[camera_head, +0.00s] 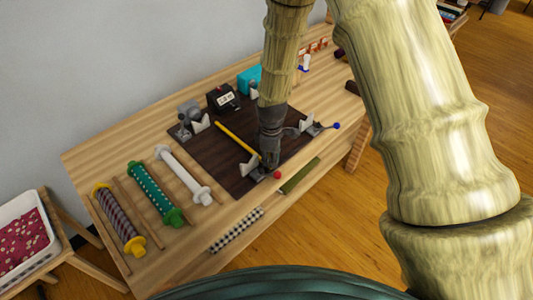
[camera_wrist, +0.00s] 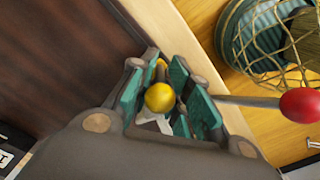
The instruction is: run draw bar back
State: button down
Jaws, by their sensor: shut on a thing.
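The yellow bar (camera_head: 235,138) lies across a dark board (camera_head: 220,157) on the table, running from the back left toward my gripper. My gripper (camera_head: 269,163) is at its near end, low over the board's front edge. In the wrist view, a round yellow end (camera_wrist: 160,97) sits between the teal pads of my gripper (camera_wrist: 159,72), which is shut on it. My gripper and arm hide the near part of the bar in the head view. A red-knobbed lever (camera_wrist: 302,104) sticks out just beside my gripper; its red knob also shows in the head view (camera_head: 277,175).
A blue-knobbed lever (camera_head: 336,126) and pale V-shaped rests (camera_head: 305,124) stand at the board's right. A black box (camera_head: 222,98), a grey device (camera_head: 189,111) and a teal box (camera_head: 249,80) stand behind. White, green and purple rollers (camera_head: 183,175) lie to the left.

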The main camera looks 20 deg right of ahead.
jog(key=shift+a+r, duration=0.1)
jog(key=shift+a, duration=0.05)
jog(key=c, duration=1.6)
grip_release()
jog(key=shift+o, duration=0.2)
jog(key=shift+s+a, duration=0.1)
jog(key=shift+a, duration=0.05)
jog(key=shift+d+r, duration=0.15)
jog(key=shift+d, duration=0.05)
notch_tip(320, 180, up, 12)
jog(key=shift+a+f, duration=0.1)
jog(key=shift+a, duration=0.05)
